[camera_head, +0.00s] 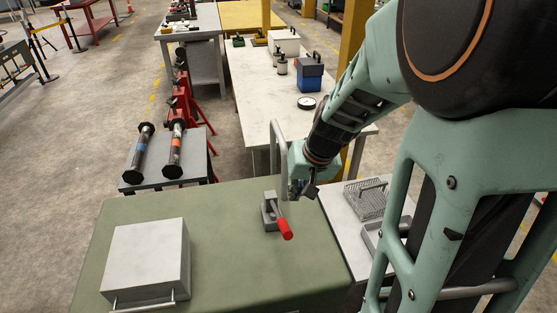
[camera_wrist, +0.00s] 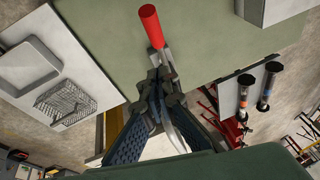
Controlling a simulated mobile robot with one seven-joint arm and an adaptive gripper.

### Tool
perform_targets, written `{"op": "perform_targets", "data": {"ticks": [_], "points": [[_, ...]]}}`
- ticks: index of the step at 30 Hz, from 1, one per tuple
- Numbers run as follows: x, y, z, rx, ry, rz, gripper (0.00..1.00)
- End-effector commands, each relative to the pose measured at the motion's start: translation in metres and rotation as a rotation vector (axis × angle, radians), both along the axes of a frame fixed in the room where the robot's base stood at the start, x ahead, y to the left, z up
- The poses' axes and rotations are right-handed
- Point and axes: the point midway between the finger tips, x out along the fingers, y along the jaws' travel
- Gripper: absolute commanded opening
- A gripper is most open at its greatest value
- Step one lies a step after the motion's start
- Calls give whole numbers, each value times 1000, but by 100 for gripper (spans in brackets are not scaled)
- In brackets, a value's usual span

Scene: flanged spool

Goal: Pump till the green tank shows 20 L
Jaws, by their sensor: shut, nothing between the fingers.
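A small grey device (camera_head: 268,210) with a red-handled lever (camera_head: 285,228) sits on the green tabletop (camera_head: 225,260). The red handle also shows at the top of the wrist view (camera_wrist: 151,25). My gripper (camera_head: 308,190) is right of the device and appears above the green top's far right edge. In the wrist view my gripper (camera_wrist: 160,85) has its fingertips together, overlapping the lever's metal part in the picture; I cannot tell if they touch. A bent grey tube (camera_head: 276,150) stands beside my gripper. I cannot make out a green tank or a litre reading.
A grey box (camera_head: 147,262) with a bar handle stands at the left of the green top. A side table (camera_head: 340,213) holds a wire basket (camera_head: 365,199). Two dark spools (camera_head: 174,150) lie on a grey stand. A white bench (camera_head: 262,95) is behind.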

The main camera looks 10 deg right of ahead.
Motion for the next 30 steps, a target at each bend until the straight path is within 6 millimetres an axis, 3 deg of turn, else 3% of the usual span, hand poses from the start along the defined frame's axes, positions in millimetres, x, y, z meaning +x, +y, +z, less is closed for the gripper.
{"op": "perform_targets", "data": {"ticks": [1,9,12,18,30], "points": [[3,2,-18,1,4,1,0],[20,9,-68,0,3,1,0],[11,12,-78,0,1,0,0],[3,16,-91,0,0,1,0],[1,16,-93,0,0,0,0]]}}
